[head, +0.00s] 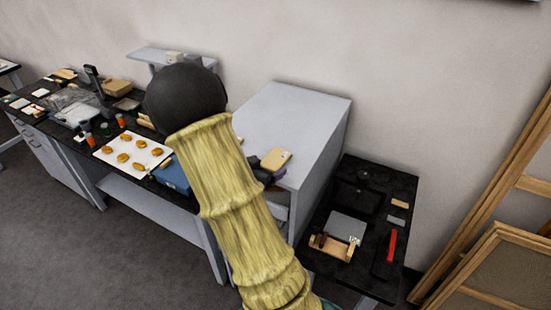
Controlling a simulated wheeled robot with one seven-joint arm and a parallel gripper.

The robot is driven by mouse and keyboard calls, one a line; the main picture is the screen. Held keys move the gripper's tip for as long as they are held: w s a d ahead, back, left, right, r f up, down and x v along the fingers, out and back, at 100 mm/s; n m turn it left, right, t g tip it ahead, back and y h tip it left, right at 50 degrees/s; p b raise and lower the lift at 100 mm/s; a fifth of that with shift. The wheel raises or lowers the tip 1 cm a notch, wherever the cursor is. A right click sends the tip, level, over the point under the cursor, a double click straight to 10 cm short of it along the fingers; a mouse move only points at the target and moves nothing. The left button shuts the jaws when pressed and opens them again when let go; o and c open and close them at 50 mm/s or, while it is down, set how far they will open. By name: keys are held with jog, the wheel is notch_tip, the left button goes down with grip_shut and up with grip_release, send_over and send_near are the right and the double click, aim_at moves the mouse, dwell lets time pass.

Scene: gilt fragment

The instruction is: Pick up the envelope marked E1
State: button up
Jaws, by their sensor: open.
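A tan, flat envelope-like piece (277,159) with a small dark mark lies at the front of the grey cabinet top; I cannot read its marking. Dark parts of my gripper (264,174) show just below and left of it, at the cabinet's front edge. My sleeved arm hides most of the gripper. It is open, and I cannot tell whether it touches the tan piece.
The grey cabinet (290,115) is otherwise clear on top. Right is a lower black table (368,172) with a red bar (391,245) and wooden frame (332,247). Wooden frames lean far right.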

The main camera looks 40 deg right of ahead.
aim_at(275, 158)
jog(key=shift+a, duration=0.1)
jog(key=shift+w+d+p, duration=0.15)
jog(key=shift+d+p, duration=0.25)
jog(key=shift+d, duration=0.05)
jog(key=x, duration=0.1)
jog(key=p+x, duration=0.1)
jog(key=x, duration=0.1)
jog(key=p+x, duration=0.1)
jog(key=shift+w+d, duration=0.2)
jog(key=shift+w, duration=0.1)
jog(key=shift+a, duration=0.1)
jog(key=shift+r, duration=0.1)
jog(key=c, duration=1)
